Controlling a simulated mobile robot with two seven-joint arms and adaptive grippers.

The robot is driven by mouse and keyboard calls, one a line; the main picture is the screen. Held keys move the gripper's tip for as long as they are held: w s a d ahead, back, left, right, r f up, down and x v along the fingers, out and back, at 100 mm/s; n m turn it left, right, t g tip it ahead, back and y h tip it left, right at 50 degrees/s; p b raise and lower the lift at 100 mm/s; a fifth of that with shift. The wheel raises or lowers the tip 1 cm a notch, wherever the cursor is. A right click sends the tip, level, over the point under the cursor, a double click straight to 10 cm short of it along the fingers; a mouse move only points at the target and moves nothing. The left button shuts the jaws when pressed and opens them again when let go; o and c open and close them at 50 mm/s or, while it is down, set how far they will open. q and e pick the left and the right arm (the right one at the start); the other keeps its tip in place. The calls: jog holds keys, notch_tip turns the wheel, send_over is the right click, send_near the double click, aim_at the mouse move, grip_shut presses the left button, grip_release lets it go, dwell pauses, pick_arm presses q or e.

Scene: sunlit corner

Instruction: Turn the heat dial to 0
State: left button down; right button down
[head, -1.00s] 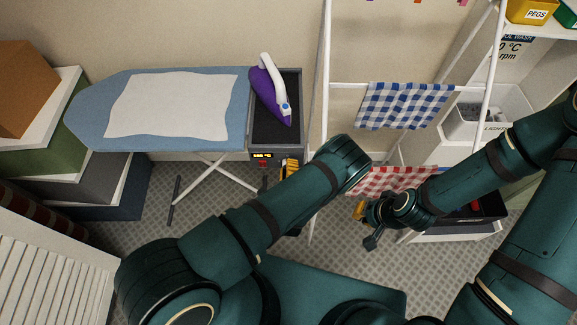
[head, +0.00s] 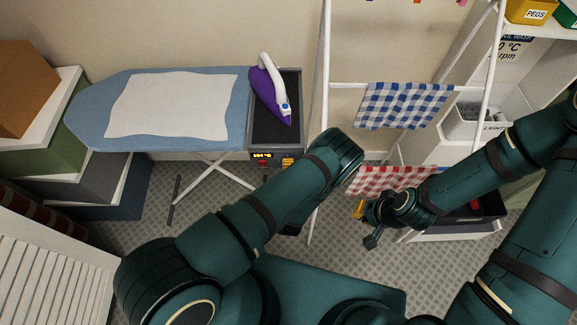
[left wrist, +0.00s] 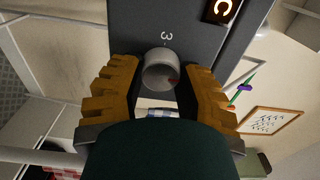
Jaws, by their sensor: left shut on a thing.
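The heat dial (left wrist: 160,72) is a round grey knob on the dark panel (left wrist: 140,25) of the iron's stand. A "3" is printed beside it. A red mark on the knob faces the lower right in the left wrist view. My left gripper (left wrist: 161,76) has its yellow fingers on both sides of the knob and is shut on it. In the head view, the left gripper (head: 287,162) is at the stand's front, mostly hidden by my forearm. My right gripper (head: 364,226) hangs empty before the drying rack; its finger opening is unclear.
The purple iron (head: 271,92) rests on the stand's dark tray (head: 291,131), beside the blue ironing board (head: 88,118). A lit display (head: 262,156) is on the stand's front. The white drying rack (head: 324,60) with checked cloths (head: 403,105) stands close to the right.

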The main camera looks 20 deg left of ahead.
pick_arm(q)
jog(key=shift+w+r, duration=0.1)
jog(key=c, duration=0.6)
grip_release()
jog(key=shift+o, duration=0.2)
jog(key=shift+d, duration=0.1)
jog(key=v, duration=1.2)
